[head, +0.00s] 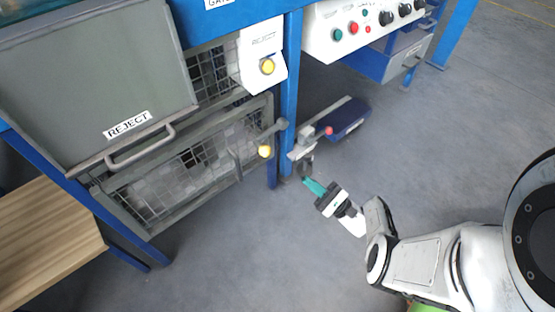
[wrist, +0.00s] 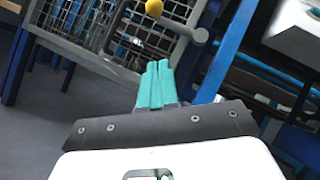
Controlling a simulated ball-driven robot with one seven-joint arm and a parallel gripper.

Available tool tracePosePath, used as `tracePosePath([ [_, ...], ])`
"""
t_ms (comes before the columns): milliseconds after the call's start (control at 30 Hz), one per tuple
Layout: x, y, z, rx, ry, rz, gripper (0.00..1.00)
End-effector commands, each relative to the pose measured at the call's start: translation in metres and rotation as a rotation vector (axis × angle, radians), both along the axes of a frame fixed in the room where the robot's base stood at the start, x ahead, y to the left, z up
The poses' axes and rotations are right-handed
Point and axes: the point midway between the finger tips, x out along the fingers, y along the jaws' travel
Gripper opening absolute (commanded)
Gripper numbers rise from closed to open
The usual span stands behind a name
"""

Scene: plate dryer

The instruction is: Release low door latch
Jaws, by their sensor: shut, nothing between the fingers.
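The low door (head: 145,205) is a grey-framed wire mesh panel under the REJECT panel, and it looks shut. A grey latch bar with a dark round end (head: 283,124) sits at its upper right corner, by the blue post. In the wrist view the teal fingertips (wrist: 158,64) are together, below the yellow knob (wrist: 154,8) and the latch bar's end (wrist: 200,35).
A blue post (head: 290,80) stands right of the door. A grey fitting with a red knob (head: 329,131) and a blue pedal-like piece (head: 350,120) are close beyond my gripper. A control panel (head: 365,25) is above. A wooden surface (head: 45,235) is at left. Floor below is clear.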

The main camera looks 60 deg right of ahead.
Motion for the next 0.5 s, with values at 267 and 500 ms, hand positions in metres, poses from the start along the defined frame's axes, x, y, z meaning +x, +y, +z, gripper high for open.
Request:
tracePosePath([
  [267, 0.026, 0.005, 0.018, -0.003, 0.001, 0.005, 0.0],
  [500, 0.066, 0.011, 0.041, -0.002, 0.0, 0.006, 0.0],
])
